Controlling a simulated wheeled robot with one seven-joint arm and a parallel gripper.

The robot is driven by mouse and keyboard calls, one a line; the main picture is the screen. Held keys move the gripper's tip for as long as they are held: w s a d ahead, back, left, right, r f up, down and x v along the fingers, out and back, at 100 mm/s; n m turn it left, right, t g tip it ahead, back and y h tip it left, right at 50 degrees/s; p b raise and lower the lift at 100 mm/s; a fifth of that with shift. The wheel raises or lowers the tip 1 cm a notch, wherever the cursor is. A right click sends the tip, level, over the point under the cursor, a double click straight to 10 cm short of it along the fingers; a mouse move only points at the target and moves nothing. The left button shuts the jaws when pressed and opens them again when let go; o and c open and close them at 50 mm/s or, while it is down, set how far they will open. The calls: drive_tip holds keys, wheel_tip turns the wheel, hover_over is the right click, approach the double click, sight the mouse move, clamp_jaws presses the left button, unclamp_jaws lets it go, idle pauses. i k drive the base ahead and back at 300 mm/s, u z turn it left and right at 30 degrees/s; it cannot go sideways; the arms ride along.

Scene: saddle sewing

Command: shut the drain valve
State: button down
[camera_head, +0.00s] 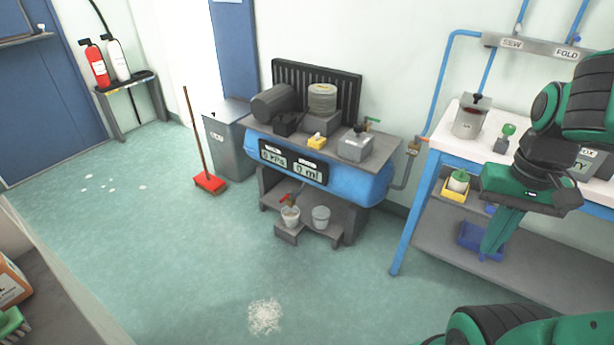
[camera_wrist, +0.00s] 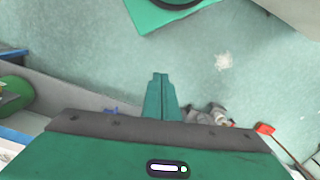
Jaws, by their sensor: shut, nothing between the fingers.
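A blue compressor tank (camera_head: 345,185) stands against the wall with two displays (camera_head: 293,163) on its front that appear to read 0 kPa and 0 ml. A small red part (camera_head: 289,199), which looks like the drain valve handle, shows below the tank, just above a whitish cup (camera_head: 290,217); its exact position is too small to tell. My gripper (camera_head: 494,252) is shut and empty, pointing down in front of the workbench, well to the right of the tank. Its closed green fingers also show in the wrist view (camera_wrist: 160,98).
A grey bucket (camera_head: 321,217) stands beside the cup on a low step. A green-handled valve (camera_head: 372,122) sits at the tank's upper right. The workbench (camera_head: 425,190) stands at right, a red broom (camera_head: 209,183) at left. White scraps (camera_head: 265,316) lie on otherwise open floor.

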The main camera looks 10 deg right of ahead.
sight(289, 194)
drive_tip(key=z, duration=0.2)
drive_tip(key=i, duration=0.85)
drive_tip(key=u, duration=0.4)
drive_tip(key=i, duration=1.35)
drive_tip(key=u, duration=0.65)
